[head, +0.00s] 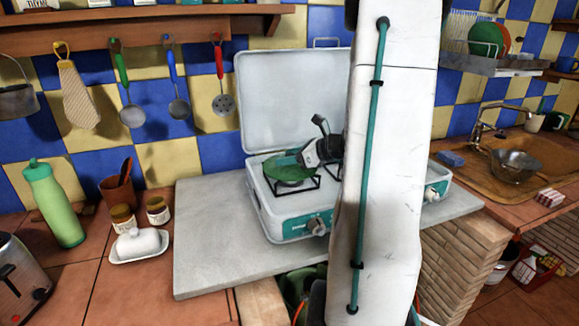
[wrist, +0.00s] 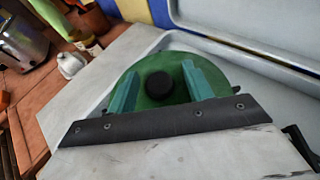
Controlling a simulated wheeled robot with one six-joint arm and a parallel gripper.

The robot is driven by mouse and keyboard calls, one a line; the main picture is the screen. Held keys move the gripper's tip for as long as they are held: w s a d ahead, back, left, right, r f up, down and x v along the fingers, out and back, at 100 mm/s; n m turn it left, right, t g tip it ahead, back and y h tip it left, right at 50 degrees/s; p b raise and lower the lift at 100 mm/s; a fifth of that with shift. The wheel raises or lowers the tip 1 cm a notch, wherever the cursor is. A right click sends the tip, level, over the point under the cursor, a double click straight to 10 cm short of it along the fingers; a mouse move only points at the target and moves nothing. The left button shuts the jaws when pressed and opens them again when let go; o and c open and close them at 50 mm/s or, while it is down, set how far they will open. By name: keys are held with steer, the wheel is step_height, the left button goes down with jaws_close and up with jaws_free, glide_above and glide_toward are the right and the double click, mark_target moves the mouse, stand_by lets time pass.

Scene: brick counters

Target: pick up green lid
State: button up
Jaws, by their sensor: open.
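The green lid (head: 284,170) lies on the left burner of the white camping stove (head: 290,228). In the wrist view the green lid (wrist: 158,68) is round with a black knob (wrist: 159,86) at its middle. My gripper (head: 302,156) is at the lid, coming from its right in the head view. In the wrist view my gripper (wrist: 160,78) is open, with one teal finger on each side of the knob and gaps between. The dark gripper bar hides the near part of the lid. I cannot tell whether the fingers touch the lid.
The stove's raised cover (head: 295,100) stands behind the burners. My arm hides the stove's right middle. The grey slab (head: 205,240) is clear at left. A white butter dish (head: 138,244), jars and a green bottle (head: 53,205) stand further left. Utensils hang on the wall.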

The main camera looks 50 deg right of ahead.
steer(key=shift+c, duration=0.3)
jaws_close()
